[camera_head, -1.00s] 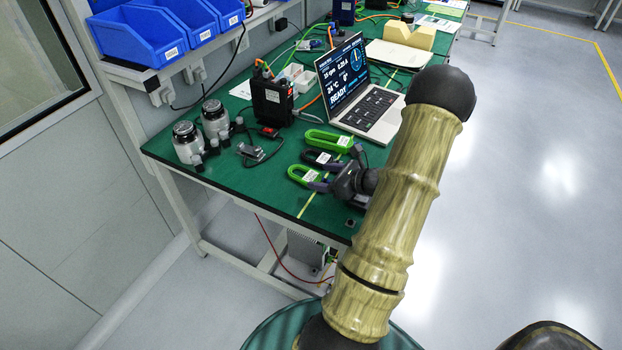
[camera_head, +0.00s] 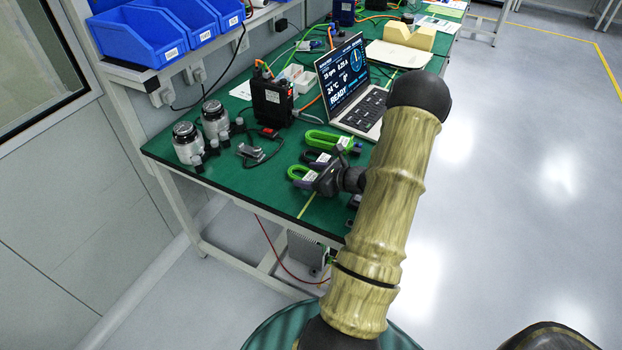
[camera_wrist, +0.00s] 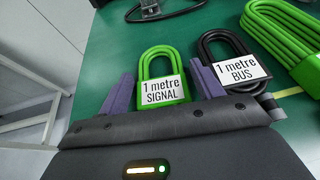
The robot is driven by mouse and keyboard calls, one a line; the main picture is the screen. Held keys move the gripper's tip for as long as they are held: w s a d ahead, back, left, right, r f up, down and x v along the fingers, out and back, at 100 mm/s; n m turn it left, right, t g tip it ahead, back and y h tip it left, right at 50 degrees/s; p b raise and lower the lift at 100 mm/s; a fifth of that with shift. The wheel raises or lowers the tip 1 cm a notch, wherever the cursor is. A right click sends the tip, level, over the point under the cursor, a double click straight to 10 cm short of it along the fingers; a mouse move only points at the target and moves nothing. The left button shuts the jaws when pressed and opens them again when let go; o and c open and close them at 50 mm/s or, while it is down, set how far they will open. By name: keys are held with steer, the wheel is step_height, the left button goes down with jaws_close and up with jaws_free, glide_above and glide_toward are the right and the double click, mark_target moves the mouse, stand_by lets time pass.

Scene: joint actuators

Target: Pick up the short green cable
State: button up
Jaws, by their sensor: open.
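A small green cable loop (camera_wrist: 161,66) with a white tag reading "1 metre SIGNAL" lies on the green bench in the wrist view. It also shows in the head view (camera_head: 300,174), partly hidden by my gripper. My gripper (camera_wrist: 165,88) is open, with one purple finger on each side of this cable's tagged end. I cannot tell whether the fingers touch it. A black cable (camera_wrist: 220,45) tagged "1 metre BUS" lies just right of the right finger. A larger, thicker green cable bundle (camera_wrist: 290,35) lies farther right; it also shows in the head view (camera_head: 325,138).
The green bench (camera_head: 225,175) has free room left of the cables. A grey metal part with a lead (camera_head: 250,152), two grey motors (camera_head: 187,142), a black box (camera_head: 272,103) and a laptop (camera_head: 345,80) stand behind. The bench's front edge is close to my arm.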

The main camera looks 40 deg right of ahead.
mark_target(310, 176)
stand_by(0.3)
steer(key=c, duration=0.8)
steer(key=shift+r, duration=0.15)
step_height(310, 176, up, 10)
steer(key=p, duration=0.1)
